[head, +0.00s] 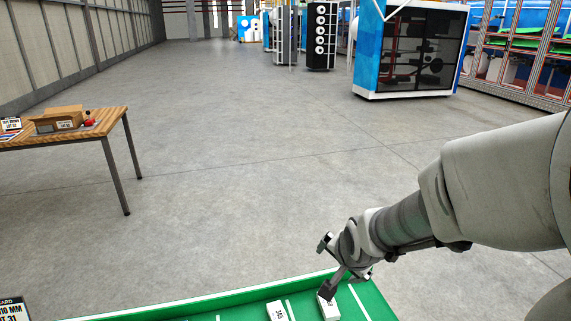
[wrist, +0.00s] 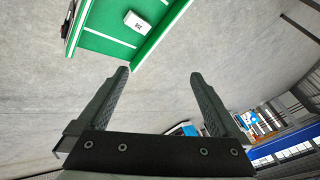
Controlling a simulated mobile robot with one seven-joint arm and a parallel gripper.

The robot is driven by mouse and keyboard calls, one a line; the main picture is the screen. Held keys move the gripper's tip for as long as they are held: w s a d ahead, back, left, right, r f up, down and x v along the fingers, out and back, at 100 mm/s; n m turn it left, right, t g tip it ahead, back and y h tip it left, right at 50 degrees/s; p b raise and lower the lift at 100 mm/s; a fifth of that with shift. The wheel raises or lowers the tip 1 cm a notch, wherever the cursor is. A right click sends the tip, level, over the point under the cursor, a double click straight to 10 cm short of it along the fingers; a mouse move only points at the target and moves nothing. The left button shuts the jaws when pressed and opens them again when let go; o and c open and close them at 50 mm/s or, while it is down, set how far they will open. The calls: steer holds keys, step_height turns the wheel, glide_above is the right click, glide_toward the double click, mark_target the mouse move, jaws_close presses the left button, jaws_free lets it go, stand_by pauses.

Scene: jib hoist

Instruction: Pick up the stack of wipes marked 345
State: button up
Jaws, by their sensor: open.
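In the head view a white stack (head: 277,311), with a dark mark that looks like 345, lies on the green tray (head: 230,296) at the bottom edge. A second white stack (head: 328,307) lies to its right, partly behind my gripper; its mark is not readable. My gripper (head: 328,266) is over the tray's far edge, open and empty. In the wrist view my gripper (wrist: 158,73) has its fingers wide apart with only floor between them. One white stack (wrist: 137,21) shows beyond the fingertips on the green tray (wrist: 107,43); its mark is too small to read surely.
White lines divide the tray, which has a raised rim. A wooden table (head: 75,130) with a cardboard box (head: 57,118) stands at the left. A black and white sign (head: 14,309) is at bottom left. The grey floor beyond the tray is clear, with machines farther back.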

steer(key=w+a+f+m+y+b, duration=0.25)
steer(key=w+f+m, duration=0.2)
steer(key=f, duration=0.65)
steer(key=m+t+y+b, duration=0.2)
steer(key=m+t+b, duration=0.55)
steer(key=m, duration=1.15)
glide_above(281, 320)
steer(key=s+d+b, duration=0.2)
steer(key=s, duration=0.3)
step_height(281, 320, down, 21)
steer(key=g, duration=0.2)
steer(key=f, duration=0.2)
steer(key=f+b, duration=0.1)
steer(key=f, duration=0.1)
steer(key=f+b, duration=0.1)
steer(key=f, duration=0.2)
steer(key=shift+w+a+f, duration=0.1)
steer(key=shift+w+a, duration=0.1)
steer(key=shift+a, duration=0.05)
steer(key=shift+w+f, duration=0.15)
steer(key=shift+f, duration=0.2)
steer(key=shift+r+b+x, duration=0.2)
steer(key=shift+b+x, duration=0.95)
steer(key=shift+x, duration=2.4)
steer(key=shift+w, duration=0.1)
steer(key=shift+c, duration=0.3)
steer(key=c, duration=1.5)
